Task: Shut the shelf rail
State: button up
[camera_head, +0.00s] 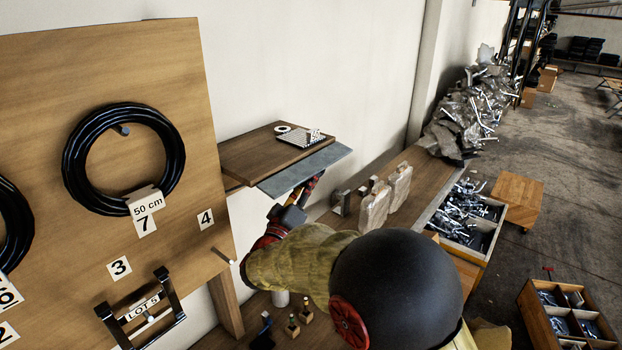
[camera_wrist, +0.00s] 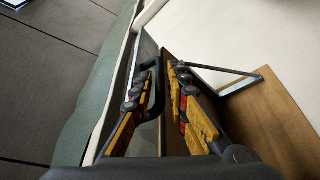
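A brown wooden shelf board (camera_head: 250,158) is fixed to the wall in the head view. A flat grey panel (camera_head: 325,163), seemingly the shelf rail, sticks out from under its front right edge. My gripper (camera_head: 314,182) is just below the panel's front edge, partly hidden by my arm. In the wrist view, the two fingers of my gripper (camera_wrist: 161,68) point along the shelf's underside with a narrow gap between them. A black curved bar (camera_wrist: 157,88), perhaps a handle, lies in this gap beside the left finger. Contact with it is unclear.
A pegboard (camera_head: 60,90) with black cable coils stands at left. A small checkered tray (camera_head: 300,140) sits on the shelf. Wrapped bottles (camera_head: 385,195) stand on the bench (camera_head: 425,175) below right. A metal bracket (camera_wrist: 225,78) is near the right finger.

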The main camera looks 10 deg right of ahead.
jog(key=shift+w+d, duration=0.2)
jog(key=shift+w, duration=0.05)
jog(key=shift+c, duration=0.5)
grip_shut()
